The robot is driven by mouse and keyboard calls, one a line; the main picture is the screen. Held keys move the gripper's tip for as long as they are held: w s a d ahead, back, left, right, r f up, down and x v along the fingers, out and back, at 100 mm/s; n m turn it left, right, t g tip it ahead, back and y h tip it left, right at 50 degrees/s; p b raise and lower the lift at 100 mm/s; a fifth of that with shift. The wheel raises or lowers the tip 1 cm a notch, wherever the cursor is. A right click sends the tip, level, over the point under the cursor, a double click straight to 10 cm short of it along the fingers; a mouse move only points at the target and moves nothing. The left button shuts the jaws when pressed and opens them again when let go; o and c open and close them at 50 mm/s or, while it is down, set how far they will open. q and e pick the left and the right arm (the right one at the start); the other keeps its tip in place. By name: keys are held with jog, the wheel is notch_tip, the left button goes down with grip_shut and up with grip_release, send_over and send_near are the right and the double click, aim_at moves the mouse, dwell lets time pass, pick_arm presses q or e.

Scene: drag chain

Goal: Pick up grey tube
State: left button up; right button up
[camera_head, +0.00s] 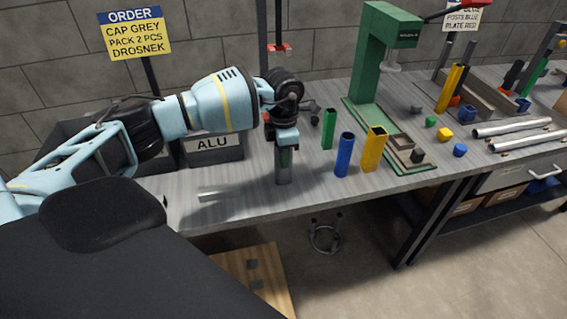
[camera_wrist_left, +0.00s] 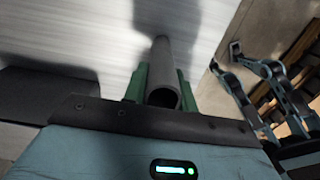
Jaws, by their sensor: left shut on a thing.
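The grey tube (camera_head: 283,172) stands upright on the workbench near its front edge, left of the other tubes. My left gripper (camera_head: 285,150) comes down over it from above and is shut on its upper part. In the left wrist view the grey tube (camera_wrist_left: 163,80) lies between the two green fingers of the left gripper (camera_wrist_left: 160,86), with its open round end towards the camera. I cannot tell whether its lower end touches the bench. My right gripper does not show in the head view.
Green (camera_head: 329,129), blue (camera_head: 344,154) and yellow (camera_head: 374,149) tubes stand just right of the grey one. A green press (camera_head: 369,60) is behind them. An ALU-labelled bin (camera_head: 213,146) is at the left. Small coloured caps and silver tubes (camera_head: 512,127) lie at the right.

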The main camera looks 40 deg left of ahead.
pick_arm(q)
jog(key=shift+r, duration=0.2)
jog(key=s+d+r, duration=0.1)
jog(key=s+r, duration=0.1)
jog(key=s, duration=0.6)
jog(key=s+d+r, duration=0.1)
jog(key=s+r, duration=0.1)
jog(key=s, duration=0.5)
jog(key=shift+s+r, duration=0.35)
jog(key=shift+s, duration=0.05)
jog(key=shift+d, duration=0.1)
